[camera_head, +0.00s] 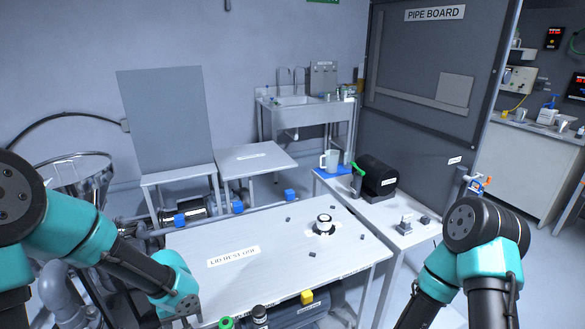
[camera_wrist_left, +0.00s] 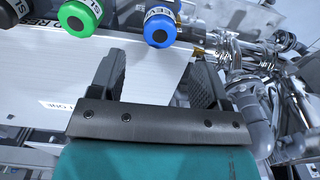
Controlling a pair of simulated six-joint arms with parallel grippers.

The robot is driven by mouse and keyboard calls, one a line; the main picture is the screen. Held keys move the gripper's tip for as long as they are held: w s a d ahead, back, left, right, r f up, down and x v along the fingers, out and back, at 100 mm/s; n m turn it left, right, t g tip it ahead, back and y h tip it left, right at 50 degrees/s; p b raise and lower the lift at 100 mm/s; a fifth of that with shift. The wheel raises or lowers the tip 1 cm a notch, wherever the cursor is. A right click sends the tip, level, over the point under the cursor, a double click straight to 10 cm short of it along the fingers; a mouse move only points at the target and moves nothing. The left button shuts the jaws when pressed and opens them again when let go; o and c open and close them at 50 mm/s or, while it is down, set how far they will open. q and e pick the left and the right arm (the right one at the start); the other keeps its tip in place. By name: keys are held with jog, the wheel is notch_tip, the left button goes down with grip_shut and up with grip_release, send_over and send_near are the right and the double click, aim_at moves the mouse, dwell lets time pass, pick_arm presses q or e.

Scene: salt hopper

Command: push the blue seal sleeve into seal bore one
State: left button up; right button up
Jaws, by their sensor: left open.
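My left gripper (camera_wrist_left: 157,58) is open and empty. Its two fingers point towards the blue sleeve, which is just beyond the fingertips and apart from them. In the head view my left fingers are out of frame at the bottom. I cannot pick out seal bore one in either view. My right arm shows at the right of the head view, but its gripper does not.
A green sleeve (camera_wrist_left: 80,17) and a black sleeve (camera_wrist_left: 14,10) stand left of the blue one. A white table (camera_head: 215,240) carries a round black-and-white part (camera_head: 323,225) and small dark pieces. Metal pipes (camera_wrist_left: 250,80) crowd the wrist view's right.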

pick_arm(q)
jog(key=shift+f, duration=0.1)
jog(key=shift+f, duration=4.45)
jog(key=shift+c, duration=0.2)
jog(key=c, duration=1.2)
jog(key=shift+o, duration=0.2)
jog(key=shift+r, duration=0.1)
jog(key=shift+r, duration=0.1)
jog(key=shift+r, duration=2.8)
